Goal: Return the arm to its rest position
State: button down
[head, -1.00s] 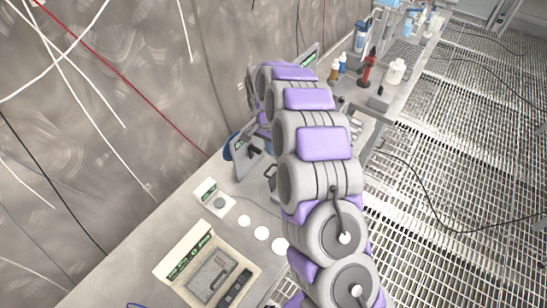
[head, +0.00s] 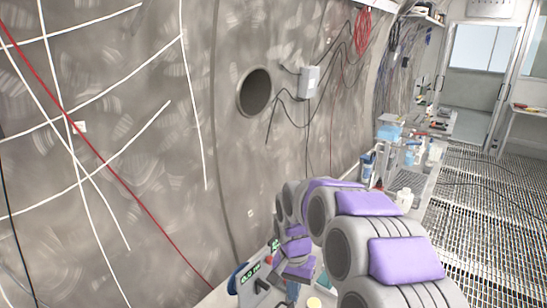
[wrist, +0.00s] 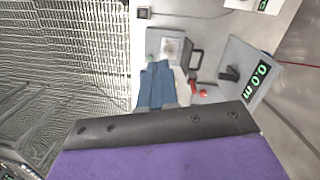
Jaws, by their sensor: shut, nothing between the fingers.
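My arm shows in the head view as grey and purple links, reaching forward from the bottom right and then bending down over the bench. My gripper (wrist: 155,86) shows in the wrist view as blue fingers, closed together with nothing between them. It is above the bench (wrist: 215,25), beside a grey panel (wrist: 235,60) with a green "0.0 m" display and a dark lever. The same panel (head: 251,284) shows at the bottom of the head view, left of the folded arm. Links partly hide the gripper in the head view.
A curved metal wall with a round hole (head: 255,92) and a grey box (head: 308,82) stands to the left. Bottles, including a white one (head: 404,198), stand on the bench beyond the arm.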

jog(key=s+d+n+b, duration=0.1)
jog(key=s+d, duration=0.2)
jog(key=s, duration=0.8)
jog(key=s+d+r+n+b, duration=0.1)
jog(key=s+d+n, duration=0.1)
jog(key=s, duration=0.9)
jog(key=s+d+r+n+b, duration=0.1)
jog(key=s+d, duration=0.3)
jog(key=s, duration=0.7)
jog(key=shift+r+g, duration=0.25)
jog(key=shift+g, duration=0.05)
